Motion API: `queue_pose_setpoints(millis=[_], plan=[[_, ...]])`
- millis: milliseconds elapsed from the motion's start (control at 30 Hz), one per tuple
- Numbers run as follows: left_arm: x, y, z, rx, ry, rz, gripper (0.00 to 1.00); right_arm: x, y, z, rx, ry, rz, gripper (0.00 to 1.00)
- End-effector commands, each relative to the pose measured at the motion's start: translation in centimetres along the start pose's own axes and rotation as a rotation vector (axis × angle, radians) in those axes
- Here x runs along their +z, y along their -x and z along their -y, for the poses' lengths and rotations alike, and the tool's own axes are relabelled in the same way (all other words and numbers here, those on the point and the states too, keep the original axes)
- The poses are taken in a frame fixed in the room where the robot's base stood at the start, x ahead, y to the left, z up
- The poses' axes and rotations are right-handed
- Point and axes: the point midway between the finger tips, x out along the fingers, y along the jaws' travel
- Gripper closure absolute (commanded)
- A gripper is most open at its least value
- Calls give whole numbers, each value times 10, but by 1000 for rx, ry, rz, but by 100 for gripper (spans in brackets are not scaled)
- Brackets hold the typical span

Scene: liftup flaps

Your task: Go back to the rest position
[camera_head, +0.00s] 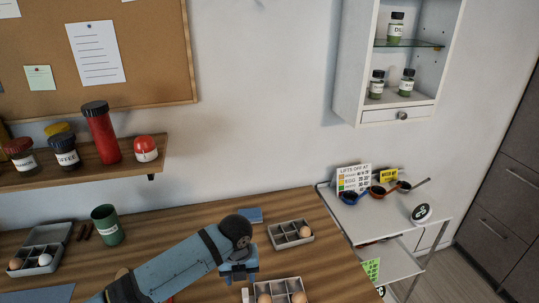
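One blue-grey arm of mine comes in from the lower left over the wooden table. Its wrist is a dark round joint, and my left gripper (239,272) hangs below it, pointing down. The gripper is small and partly cut off by its own body, so I cannot tell whether its fingers are open or shut. Nothing held shows clearly. It is close to the front compartment box (291,284) with round egg-like items, just left of it. My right gripper is not in view.
Another compartment box (291,236) stands behind. A green cup (107,225) and an egg box (47,246) are at the left. A wall shelf (120,171) holds jars. A white cabinet (346,62) hangs above a side table (425,225) with small pans.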

Motion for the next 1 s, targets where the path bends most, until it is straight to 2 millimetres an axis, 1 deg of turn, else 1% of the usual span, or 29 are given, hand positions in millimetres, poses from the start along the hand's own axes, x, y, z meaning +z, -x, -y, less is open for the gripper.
queue_pose_setpoints(millis=[33, 100, 200, 467, 567, 667, 767, 800, 867, 900, 967, 1000], plan=[[0, 6, 0, 0, -1, 1, 52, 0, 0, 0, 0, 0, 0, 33], [0, 11, 0, 0, 0, 0, 52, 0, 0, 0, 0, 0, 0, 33], [0, 15, 0, 0, 1, 0, 52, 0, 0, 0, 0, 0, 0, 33], [0, 16, 0, 0, 0, 0, 52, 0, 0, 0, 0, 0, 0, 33], [-5, 13, 1, -9, 20, -3, 52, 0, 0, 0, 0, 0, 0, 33], [-22, 8, 5, -47, 107, -8, 52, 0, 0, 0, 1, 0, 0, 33], [-50, 2, 8, -114, 289, -23, 52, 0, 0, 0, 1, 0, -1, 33], [-62, -1, 8, -146, 384, -31, 52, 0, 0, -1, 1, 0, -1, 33], [-79, -3, 4, -191, 541, -44, 52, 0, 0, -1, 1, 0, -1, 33], [-90, -3, 1, -219, 650, -55, 52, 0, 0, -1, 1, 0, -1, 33], [-105, -4, -7, -257, 817, -73, 52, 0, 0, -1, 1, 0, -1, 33], [-114, -4, -14, -280, 933, -85, 52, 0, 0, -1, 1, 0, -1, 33]])
